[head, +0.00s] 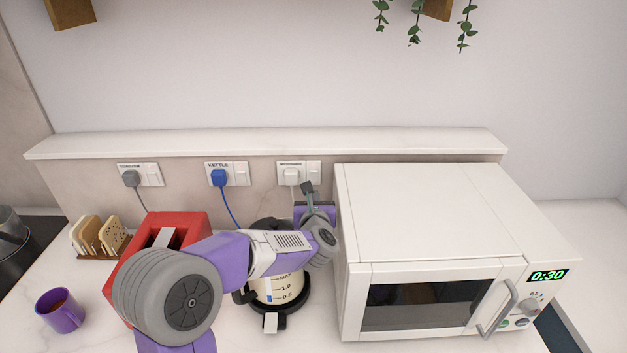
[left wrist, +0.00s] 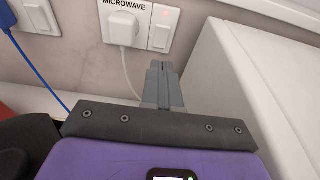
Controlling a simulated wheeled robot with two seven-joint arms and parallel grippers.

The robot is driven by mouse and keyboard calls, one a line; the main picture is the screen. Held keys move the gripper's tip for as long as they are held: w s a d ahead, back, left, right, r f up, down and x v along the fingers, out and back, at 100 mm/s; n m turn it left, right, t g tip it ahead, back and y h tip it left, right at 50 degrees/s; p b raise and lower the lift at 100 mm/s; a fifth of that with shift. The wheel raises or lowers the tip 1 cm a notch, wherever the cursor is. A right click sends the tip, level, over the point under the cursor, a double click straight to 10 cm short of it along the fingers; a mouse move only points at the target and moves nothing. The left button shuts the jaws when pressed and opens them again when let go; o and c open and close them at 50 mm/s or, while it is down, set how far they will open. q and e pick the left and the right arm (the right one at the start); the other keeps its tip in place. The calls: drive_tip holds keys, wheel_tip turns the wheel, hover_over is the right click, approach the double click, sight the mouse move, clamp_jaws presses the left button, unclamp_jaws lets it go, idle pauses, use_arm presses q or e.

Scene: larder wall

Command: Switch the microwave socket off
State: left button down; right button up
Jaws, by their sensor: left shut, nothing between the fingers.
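The microwave socket (head: 283,166) is the rightmost of three wall sockets, with a white plug (head: 291,177) in it and a switch (head: 314,169) on its right. In the left wrist view the label reads MICROWAVE above the plug (left wrist: 123,30). The switch (left wrist: 164,27) there shows a small red glow. My left gripper (head: 307,186) is shut and empty. In the left wrist view its fingertips (left wrist: 158,66) point up at the wall just below the switch. I see a small gap there and cannot tell contact. My right gripper is not in view.
The white microwave (head: 430,210) stands close on the right. A kettle (head: 275,290) is below my left arm, with a red toaster (head: 185,222) on its left. The toaster socket (head: 152,172) and kettle socket (head: 240,172) are further left. A ledge (head: 270,142) runs above the sockets.

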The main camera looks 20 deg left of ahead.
sight(313, 175)
use_arm(q)
drive_tip(key=x, duration=0.2)
drive_tip(key=p+x, duration=0.1)
drive_tip(key=x, duration=0.2)
drive_tip(key=r+x, duration=0.1)
drive_tip(key=x, duration=0.2)
drive_tip(key=shift+w+a, duration=0.1)
drive_tip(key=shift+w, duration=0.2)
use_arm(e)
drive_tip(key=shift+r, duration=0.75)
use_arm(q)
drive_tip(key=shift+r, duration=0.1)
